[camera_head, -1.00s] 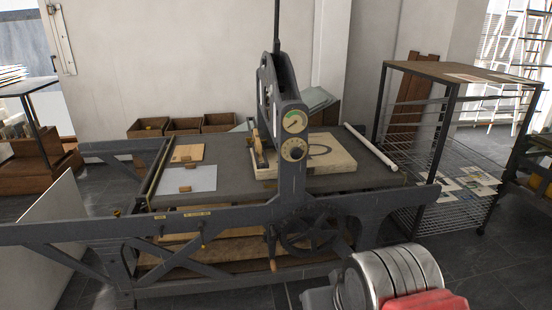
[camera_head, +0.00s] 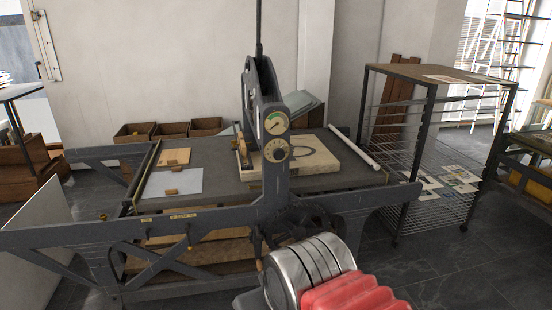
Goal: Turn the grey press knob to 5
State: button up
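The grey press knob (camera_head: 276,150) is a small round dial with a dark centre on the upright of the dark grey press (camera_head: 272,190). Its number marks are too small to read. A round gauge (camera_head: 276,123) with a green segment sits just above it. A silver and red part of my own arm shows at the bottom, in front of the press and below the knob, apart from it. My gripper's fingers are not in view.
The press bed (camera_head: 220,190) holds a pale stone block (camera_head: 310,165), a white sheet and small wooden pieces. A wire drying rack (camera_head: 430,150) stands on the right. Wooden boxes (camera_head: 170,131) stand behind. Bare floor (camera_head: 450,260) shows at the lower right.

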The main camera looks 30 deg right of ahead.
aim_at(278, 154)
jog(key=i, duration=1)
